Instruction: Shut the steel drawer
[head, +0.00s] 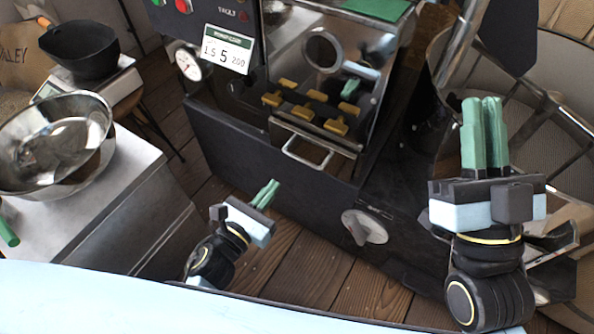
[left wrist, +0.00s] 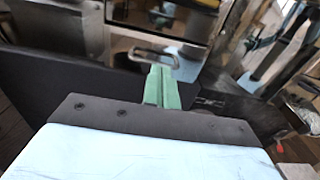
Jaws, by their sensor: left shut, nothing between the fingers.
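The steel drawer (head: 313,141) is low on the front of the dark roasting machine, with a bar handle (head: 308,163) sticking out. The handle also shows in the left wrist view (left wrist: 153,53), just beyond my fingertips. I cannot tell how far out the drawer stands. My left gripper (head: 268,189) is shut and empty, with green fingers pointing towards the machine. In the head view it is below and left of the handle, apart from it. My right gripper (head: 484,108) is raised at the right, its green fingers side by side with nothing between them.
A steel bowl (head: 60,135) stands on a pale-topped cabinet (head: 125,190) at the left. A black scoop (head: 80,48) sits on a scale behind it. A round grey knob (head: 365,227) juts from the machine's dark base. A round cooling bin (head: 545,130) is behind my right gripper.

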